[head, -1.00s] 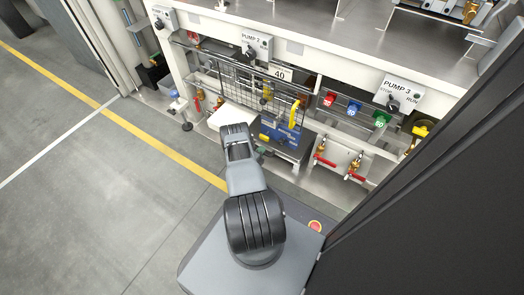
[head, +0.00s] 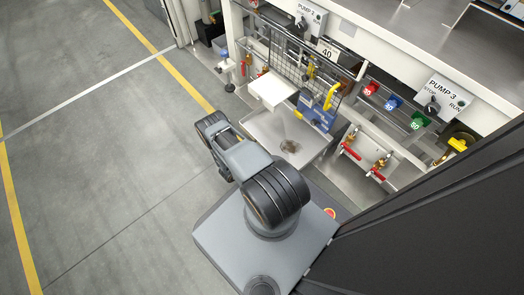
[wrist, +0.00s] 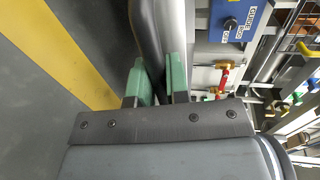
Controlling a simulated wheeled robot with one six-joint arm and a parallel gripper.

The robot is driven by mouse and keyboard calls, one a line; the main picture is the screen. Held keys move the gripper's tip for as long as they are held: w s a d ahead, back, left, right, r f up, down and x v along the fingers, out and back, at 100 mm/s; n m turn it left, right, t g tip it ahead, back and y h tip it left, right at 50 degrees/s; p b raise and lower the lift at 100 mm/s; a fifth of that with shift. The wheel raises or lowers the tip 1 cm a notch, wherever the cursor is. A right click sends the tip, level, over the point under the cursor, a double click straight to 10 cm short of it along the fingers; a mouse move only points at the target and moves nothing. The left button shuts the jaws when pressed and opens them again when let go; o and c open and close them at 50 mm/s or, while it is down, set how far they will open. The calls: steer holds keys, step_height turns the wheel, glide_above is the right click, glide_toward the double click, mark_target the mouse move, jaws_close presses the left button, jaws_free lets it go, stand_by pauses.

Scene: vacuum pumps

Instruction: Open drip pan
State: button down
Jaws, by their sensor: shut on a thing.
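The drip pan (head: 268,128) is a shallow grey metal tray with a dark stain near its middle. In the head view it sits low, out in front of the pump frame, with its floor exposed. In the wrist view a silver metal edge, which looks like the pan's front rim or handle (wrist: 178,35), runs between the green fingers. My gripper (wrist: 160,78) is shut on it. In the head view my own arm hides the fingers and the grip.
A white box-like piece (head: 272,88) and a blue unit (head: 314,113) with a yellow handle (head: 331,97) stand behind the pan. Red-handled valves (head: 378,172) are to its right. Open floor with a yellow line (head: 185,82) lies left.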

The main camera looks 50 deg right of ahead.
steer(key=shift+a, duration=0.35)
steer(key=c, duration=1.1)
jaws_free()
steer(key=p+v, duration=0.3)
steer(key=v, duration=1.1)
steer(key=shift+w+d, duration=0.1)
